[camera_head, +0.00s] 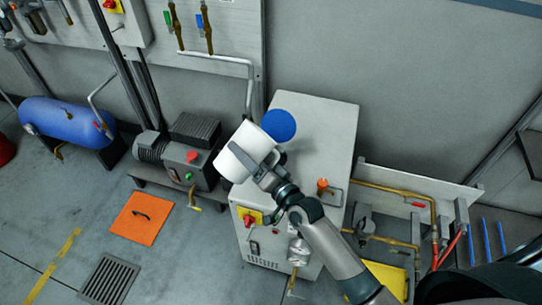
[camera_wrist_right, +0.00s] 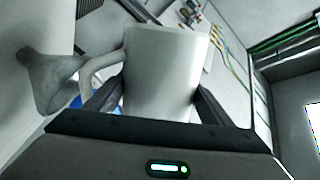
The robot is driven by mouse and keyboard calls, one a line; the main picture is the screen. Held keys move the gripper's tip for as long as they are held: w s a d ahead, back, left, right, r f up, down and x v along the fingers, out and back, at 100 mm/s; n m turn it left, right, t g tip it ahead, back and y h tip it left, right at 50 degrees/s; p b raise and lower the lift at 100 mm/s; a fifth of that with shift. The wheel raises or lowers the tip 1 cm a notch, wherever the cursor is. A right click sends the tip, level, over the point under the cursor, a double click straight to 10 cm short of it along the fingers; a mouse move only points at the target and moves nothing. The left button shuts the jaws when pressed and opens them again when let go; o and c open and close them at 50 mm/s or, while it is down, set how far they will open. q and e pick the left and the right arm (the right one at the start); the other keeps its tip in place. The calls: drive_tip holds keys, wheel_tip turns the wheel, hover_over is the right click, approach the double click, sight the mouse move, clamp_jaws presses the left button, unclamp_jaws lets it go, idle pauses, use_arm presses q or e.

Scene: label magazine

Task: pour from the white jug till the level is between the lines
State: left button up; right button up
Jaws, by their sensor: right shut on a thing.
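The white jug (camera_head: 240,152) is in my right gripper (camera_head: 268,168), over the top left of a light grey cabinet (camera_head: 325,130). In the right wrist view the jug (camera_wrist_right: 160,75) stands between the two dark fingers of the gripper (camera_wrist_right: 160,103), which is shut on its body. Its handle is on the left side there. The jug looks tilted in the head view, but how far I cannot tell. Its inside, any liquid and any stream are not visible. I cannot make out a level or lines. My left gripper is not in view.
A blue disc (camera_head: 279,125) shows beside the jug. A grey flared piece (camera_wrist_right: 45,85) is left of the jug in the wrist view. An orange knob (camera_head: 323,184) is on the cabinet. A pump unit (camera_head: 185,155) stands left; an orange plate (camera_head: 141,218) lies on the floor.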

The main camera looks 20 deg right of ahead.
drive_tip(key=shift+w+d+m+p, duration=0.1)
drive_tip(key=shift+m+p, duration=0.15)
drive_tip(key=shift+m, duration=0.55)
drive_tip(key=shift+w+d+m+p, duration=0.1)
drive_tip(key=shift+m+p, duration=0.15)
drive_tip(key=shift+m, duration=0.55)
idle(0.5)
drive_tip(key=shift+d+r+m+p, duration=0.15)
drive_tip(key=shift+r+m+p, duration=0.1)
drive_tip(key=shift+m+p, duration=0.1)
drive_tip(key=shift+f, duration=0.15)
idle(0.8)
drive_tip(key=shift+s+a+f+n+b, duration=0.15)
drive_tip(key=shift+a+f+n+b, duration=0.1)
drive_tip(key=shift+n+b, duration=0.45)
drive_tip(key=shift+a+n, duration=0.1)
drive_tip(key=shift+n, duration=0.75)
drive_tip(key=shift+r, duration=0.2)
drive_tip(key=shift+n, duration=0.3)
